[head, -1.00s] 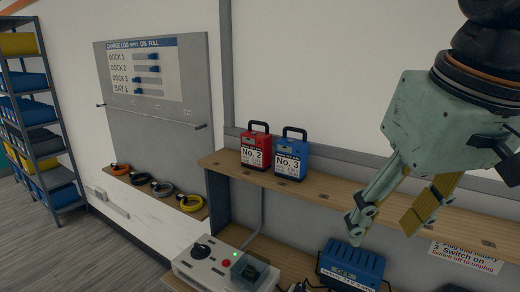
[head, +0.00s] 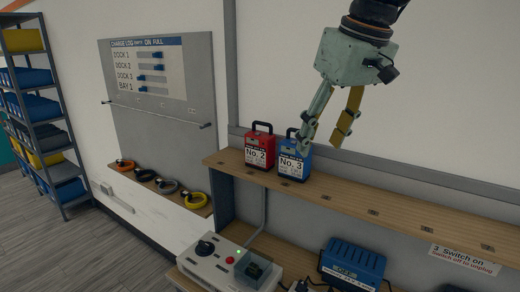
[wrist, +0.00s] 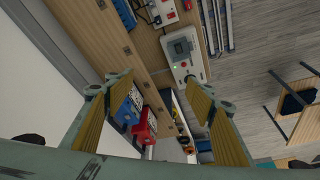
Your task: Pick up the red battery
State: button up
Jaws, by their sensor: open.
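The red battery (head: 259,148) stands upright on the upper wooden shelf, with a black handle and a white "No. 2" label. A blue battery (head: 292,162) labelled No. 3 stands close on its right. My gripper (head: 325,143) is open and empty, pointing down above and to the right of the blue battery; one finger overlaps the blue battery's handle in the head view. In the wrist view the red battery (wrist: 146,127) and the blue battery (wrist: 127,106) lie between the open fingers, nearer the left finger; contact is not visible.
The shelf (head: 345,193) is clear to the right of the batteries. Below are a grey switch box (head: 213,262) and a blue charger (head: 350,264). A board (head: 160,105) with coloured rings below it is at left, beside a bin rack (head: 38,110).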

jog(key=w+a+n+y+p, duration=0.1)
jog(key=w+a+n+p, duration=0.35)
jog(key=w, duration=1.05)
jog(key=g+b, duration=0.1)
send_near(254, 153)
jog(key=shift+w+d+r+n+y, duration=0.45)
jog(key=shift+w+d+r, duration=0.55)
jog(key=shift+w+r, duration=0.15)
jog(key=shift+w+a+f, duration=0.3)
jog(key=shift+w, duration=0.15)
jog(key=shift+x, duration=4.25)
jog(key=shift+f, duration=0.1)
jog(key=shift+x, duration=2.55)
jog(key=shift+s, duration=0.1)
jog(key=shift+c, duration=0.9)
